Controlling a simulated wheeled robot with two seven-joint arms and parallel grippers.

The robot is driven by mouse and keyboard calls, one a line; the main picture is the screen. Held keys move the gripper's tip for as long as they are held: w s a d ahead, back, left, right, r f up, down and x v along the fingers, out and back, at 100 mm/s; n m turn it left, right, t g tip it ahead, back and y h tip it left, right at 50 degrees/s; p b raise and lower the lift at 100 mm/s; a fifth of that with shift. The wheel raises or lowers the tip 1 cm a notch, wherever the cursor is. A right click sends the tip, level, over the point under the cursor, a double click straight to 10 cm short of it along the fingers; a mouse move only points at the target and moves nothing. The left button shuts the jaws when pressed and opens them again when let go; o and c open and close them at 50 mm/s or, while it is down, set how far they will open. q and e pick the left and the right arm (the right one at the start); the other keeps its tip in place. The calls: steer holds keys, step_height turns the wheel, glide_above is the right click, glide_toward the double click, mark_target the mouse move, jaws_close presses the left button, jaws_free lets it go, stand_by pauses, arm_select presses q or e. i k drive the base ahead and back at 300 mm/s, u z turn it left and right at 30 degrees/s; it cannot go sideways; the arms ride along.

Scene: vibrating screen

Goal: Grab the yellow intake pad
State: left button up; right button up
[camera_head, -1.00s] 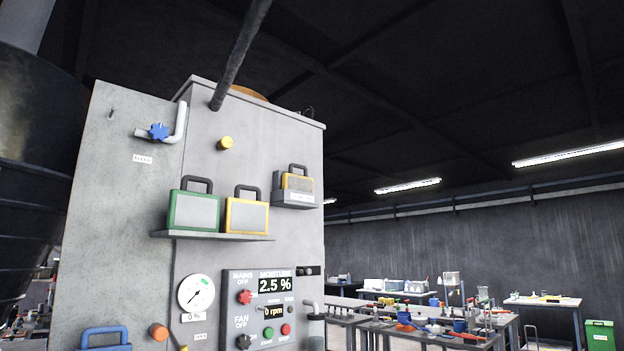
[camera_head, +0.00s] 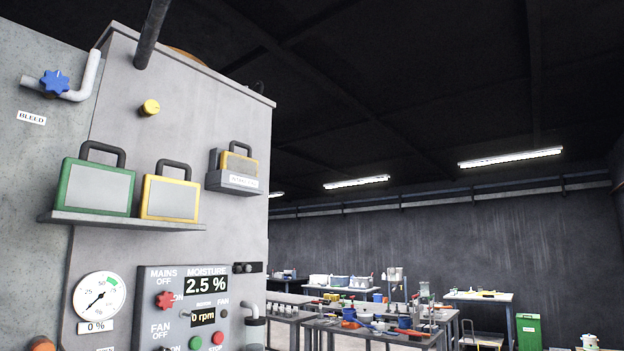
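Two yellow-framed pads with dark handles show in the head view. One yellow-framed pad (camera_head: 170,197) stands upright on a grey shelf (camera_head: 120,220) on the machine's front. The other yellow-framed pad (camera_head: 239,164) sits in a grey holder (camera_head: 233,182) with a white label, higher and to the right; its lower part is hidden by the holder. The label is too small to read surely. A green-framed pad (camera_head: 97,188) stands on the shelf left of the first yellow one. Neither of my grippers is in view.
Below the shelf are a round gauge (camera_head: 99,299) and a control panel (camera_head: 190,312) reading 2.5 % and 0 rpm. A blue valve knob (camera_head: 55,82) on a pipe is at upper left. Workbenches (camera_head: 385,335) stand far right. Space before the shelf looks clear.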

mark_target(228, 160)
steer(key=z, duration=0.2)
steer(key=i, duration=1)
steer(key=u, duration=0.3)
